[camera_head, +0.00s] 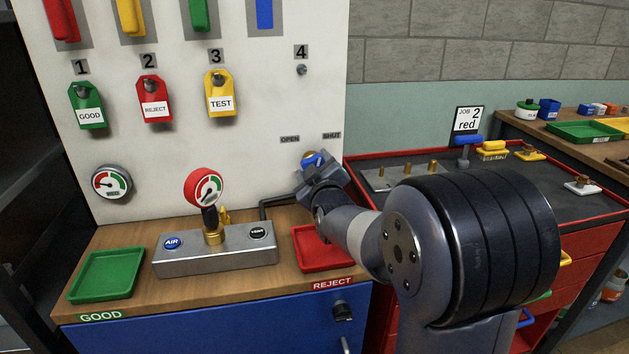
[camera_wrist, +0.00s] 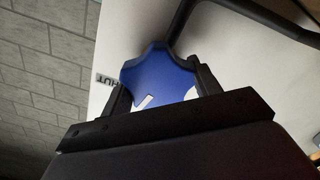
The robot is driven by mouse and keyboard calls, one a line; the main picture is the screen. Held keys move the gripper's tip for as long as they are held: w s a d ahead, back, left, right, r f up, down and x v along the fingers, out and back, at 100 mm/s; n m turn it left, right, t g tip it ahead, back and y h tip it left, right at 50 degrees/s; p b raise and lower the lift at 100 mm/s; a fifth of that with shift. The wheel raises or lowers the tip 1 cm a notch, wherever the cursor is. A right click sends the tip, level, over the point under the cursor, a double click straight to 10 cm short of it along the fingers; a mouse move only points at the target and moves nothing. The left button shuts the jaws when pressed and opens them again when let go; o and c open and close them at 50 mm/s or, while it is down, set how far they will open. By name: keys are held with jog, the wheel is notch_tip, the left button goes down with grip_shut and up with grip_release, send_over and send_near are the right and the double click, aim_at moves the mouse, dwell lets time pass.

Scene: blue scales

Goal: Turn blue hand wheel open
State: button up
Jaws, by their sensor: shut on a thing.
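The blue hand wheel (camera_wrist: 158,78) is a lobed knob with a white mark, on the white panel. In the wrist view it sits between the two dark fingers of my gripper (camera_wrist: 160,90), which is shut on it. In the head view only a small part of the wheel (camera_head: 312,158) shows beyond my gripper (camera_head: 318,168). The OPEN label (camera_head: 290,139) is above left of the wheel and the SHUT label (camera_head: 331,135) is above right. In the wrist view the SHUT label (camera_wrist: 107,79) is partly covered by a finger.
A grey block (camera_head: 215,262) with a red gauge (camera_head: 204,187) stands on the bench, left of my arm. A green tray (camera_head: 107,275) is at the left and a red tray (camera_head: 318,262) lies below my gripper. A black pipe (camera_head: 265,207) runs along the panel. A red-edged cart (camera_head: 440,210) is at the right.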

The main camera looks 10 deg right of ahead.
jog(key=n+b, duration=0.1)
jog(key=n, duration=0.1)
jog(key=n+b, duration=0.1)
jog(key=b, duration=0.1)
jog(key=shift+a+f+n, duration=0.1)
jog(key=shift+f+n, duration=0.1)
jog(key=shift+n, duration=0.2)
jog(key=n+b, duration=0.2)
jog(key=n, duration=0.1)
jog(key=shift+n, duration=0.3)
jog(key=n+b, duration=0.1)
jog(key=n, duration=0.2)
jog(key=shift+n, duration=0.3)
jog(key=shift+n+b, duration=0.55)
jog(key=shift+n, duration=1.25)
jog(key=o, duration=1)
